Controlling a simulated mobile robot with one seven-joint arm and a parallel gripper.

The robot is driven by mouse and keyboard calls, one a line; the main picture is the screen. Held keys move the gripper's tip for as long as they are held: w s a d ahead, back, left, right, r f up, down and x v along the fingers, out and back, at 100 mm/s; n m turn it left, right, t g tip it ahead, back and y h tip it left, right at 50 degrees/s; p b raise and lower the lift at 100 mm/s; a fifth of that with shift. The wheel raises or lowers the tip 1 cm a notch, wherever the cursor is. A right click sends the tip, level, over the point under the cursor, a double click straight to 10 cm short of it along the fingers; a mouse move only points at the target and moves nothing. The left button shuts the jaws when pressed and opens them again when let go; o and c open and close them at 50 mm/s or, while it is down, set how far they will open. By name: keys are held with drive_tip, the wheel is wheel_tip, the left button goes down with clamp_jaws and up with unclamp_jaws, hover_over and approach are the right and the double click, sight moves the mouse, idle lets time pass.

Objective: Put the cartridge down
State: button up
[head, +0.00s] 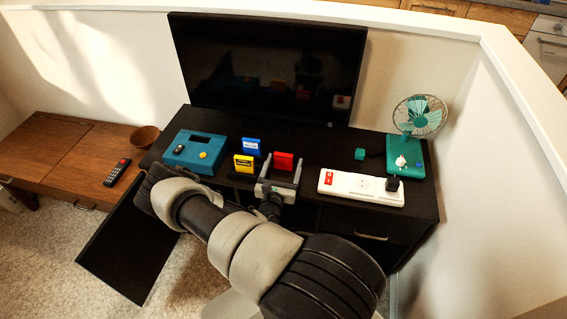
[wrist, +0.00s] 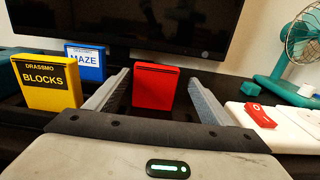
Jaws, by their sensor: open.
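The red cartridge (head: 283,161) stands upright on the black desk, and shows its plain red face in the wrist view (wrist: 154,88). My gripper (head: 278,172) is open, with one finger on each side of the red cartridge. In the wrist view, my gripper (wrist: 158,82) shows a gap between each finger and the cartridge. A yellow cartridge (head: 243,163) marked BLOCKS (wrist: 48,85) and a blue cartridge (head: 251,146) marked MAZE (wrist: 86,62) stand upright to its left. The teal console (head: 195,151) with a dark slot lies further left.
A white power strip (head: 361,188) with a red switch lies close to the right of my gripper. A small green cube (head: 360,154) and a teal fan (head: 408,155) stand further right. A black screen (head: 267,70) rises behind. A black panel (head: 128,243) juts out at front left.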

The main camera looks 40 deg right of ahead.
sight(286, 150)
drive_tip(key=shift+w+a+r+b+x, duration=0.1)
drive_tip(key=shift+b+x, duration=0.05)
drive_tip(key=shift+x, duration=0.9)
drive_tip(key=shift+w+a+r+b+x, duration=0.1)
drive_tip(key=shift+b+x, duration=0.1)
drive_tip(key=shift+x, duration=0.8)
drive_tip(key=shift+w+a+r+b+x, duration=0.1)
drive_tip(key=shift+b+x, duration=0.05)
drive_tip(key=shift+x, duration=0.9)
drive_tip(key=c, duration=1.3)
drive_tip(key=shift+o, duration=0.2)
drive_tip(key=shift+r, duration=0.1)
